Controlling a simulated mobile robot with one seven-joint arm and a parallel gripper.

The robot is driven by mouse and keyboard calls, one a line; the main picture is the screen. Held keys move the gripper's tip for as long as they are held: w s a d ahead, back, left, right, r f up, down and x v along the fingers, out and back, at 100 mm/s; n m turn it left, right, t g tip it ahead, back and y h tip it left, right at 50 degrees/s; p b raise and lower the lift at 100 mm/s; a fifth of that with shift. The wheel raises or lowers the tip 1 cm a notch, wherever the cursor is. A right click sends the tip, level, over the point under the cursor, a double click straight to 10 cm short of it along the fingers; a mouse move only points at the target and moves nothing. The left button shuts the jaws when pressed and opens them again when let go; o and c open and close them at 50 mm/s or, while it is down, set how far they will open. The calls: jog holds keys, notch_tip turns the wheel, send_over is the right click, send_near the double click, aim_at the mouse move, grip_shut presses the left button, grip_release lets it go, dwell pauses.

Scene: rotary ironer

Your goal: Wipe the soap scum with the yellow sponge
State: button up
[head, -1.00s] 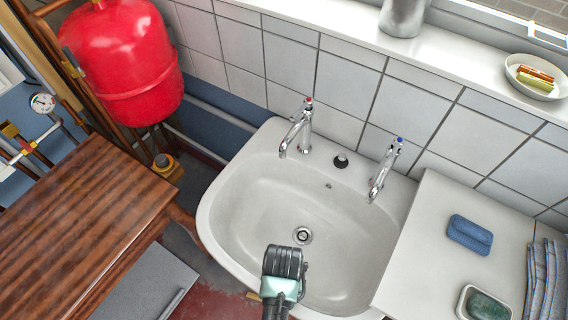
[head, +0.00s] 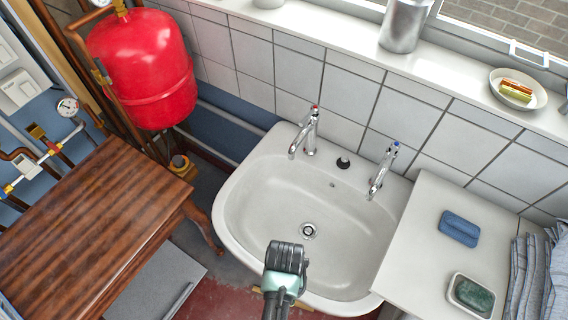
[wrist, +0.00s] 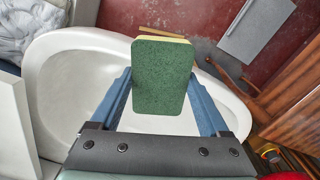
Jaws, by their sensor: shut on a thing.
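The sponge (wrist: 162,84) is between the two blue fingers of my gripper (wrist: 158,74) in the wrist view. Its dark green scouring face is towards the camera, and a thin yellow edge shows along its top. My gripper is shut on it. In the head view my wrist is over the front rim of the white washbasin (head: 250,205), and the fingers and sponge are hidden behind it. The basin also shows beneath the sponge in the wrist view (wrist: 60,75). I cannot make out any soap scum on the basin in these frames.
Two taps (head: 310,132) (head: 383,172) stand at the basin's back. Right, a white counter (head: 415,240) holds a blue sponge (head: 459,228), a soap dish (head: 458,284) and striped cloth (head: 530,275). Left are a wooden table (head: 95,215) and red tank (head: 145,70).

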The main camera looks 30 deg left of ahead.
jog(key=shift+r+p, duration=0.6)
jog(key=shift+r, duration=0.35)
